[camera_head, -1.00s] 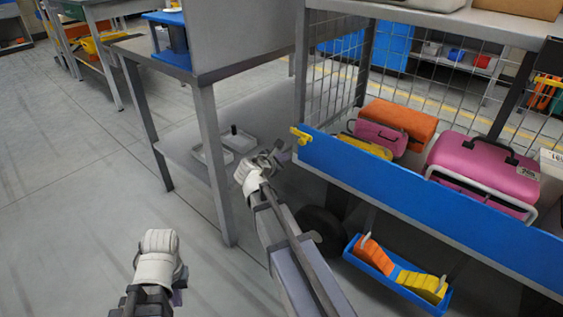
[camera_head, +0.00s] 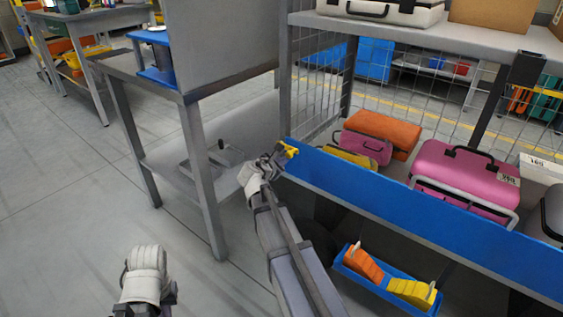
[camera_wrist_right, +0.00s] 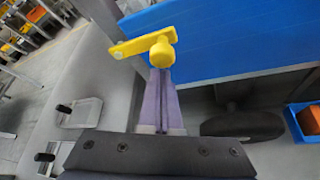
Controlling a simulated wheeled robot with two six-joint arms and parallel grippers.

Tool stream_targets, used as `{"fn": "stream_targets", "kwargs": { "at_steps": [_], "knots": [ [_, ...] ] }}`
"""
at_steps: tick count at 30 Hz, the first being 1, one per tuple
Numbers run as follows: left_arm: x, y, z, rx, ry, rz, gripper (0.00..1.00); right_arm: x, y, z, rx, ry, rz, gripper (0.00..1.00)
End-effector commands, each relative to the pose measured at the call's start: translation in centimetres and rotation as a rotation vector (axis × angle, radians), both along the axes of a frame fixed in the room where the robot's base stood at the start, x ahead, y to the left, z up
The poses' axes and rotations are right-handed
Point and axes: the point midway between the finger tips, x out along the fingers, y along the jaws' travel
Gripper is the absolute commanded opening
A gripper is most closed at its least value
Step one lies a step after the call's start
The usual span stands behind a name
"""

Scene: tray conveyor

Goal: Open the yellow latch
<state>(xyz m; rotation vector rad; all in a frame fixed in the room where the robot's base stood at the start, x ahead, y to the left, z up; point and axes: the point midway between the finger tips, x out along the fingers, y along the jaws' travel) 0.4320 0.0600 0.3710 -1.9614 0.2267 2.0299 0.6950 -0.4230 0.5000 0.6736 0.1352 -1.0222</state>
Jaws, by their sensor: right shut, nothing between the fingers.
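The yellow latch (camera_head: 290,149) sits at the left end of the blue panel (camera_head: 400,195) on the rack's front. In the right wrist view the latch (camera_wrist_right: 135,46) is a flat yellow arm with a round knob at its right end. My right gripper (camera_head: 276,159) is shut and empty, right beside the latch. In the right wrist view its closed fingertips (camera_wrist_right: 160,74) are just below the knob; I cannot tell whether they touch it. My left gripper (camera_head: 147,277) is low on the left, away from the rack, and its fingers are not clear.
Behind the panel are pink, orange and yellow cases, among them a large pink case (camera_head: 465,172). A blue tray (camera_head: 375,282) with orange and yellow items is below. A grey table (camera_head: 205,150) stands close to the left of my right arm. The floor at left is clear.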

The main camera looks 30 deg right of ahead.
Motion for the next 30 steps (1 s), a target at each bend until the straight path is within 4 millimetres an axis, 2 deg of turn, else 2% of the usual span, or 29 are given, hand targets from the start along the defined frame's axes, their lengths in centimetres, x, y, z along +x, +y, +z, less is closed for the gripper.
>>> {"fn": "stream_targets", "kwargs": {
  "at_steps": [30],
  "knots": [
    [0.0, 0.0, 1.7, 0.000, 0.001, 0.000, 0.00, 0.0, 0.0, 1.1, -0.063, 0.150, 0.000, 0.00]
  ]
}}
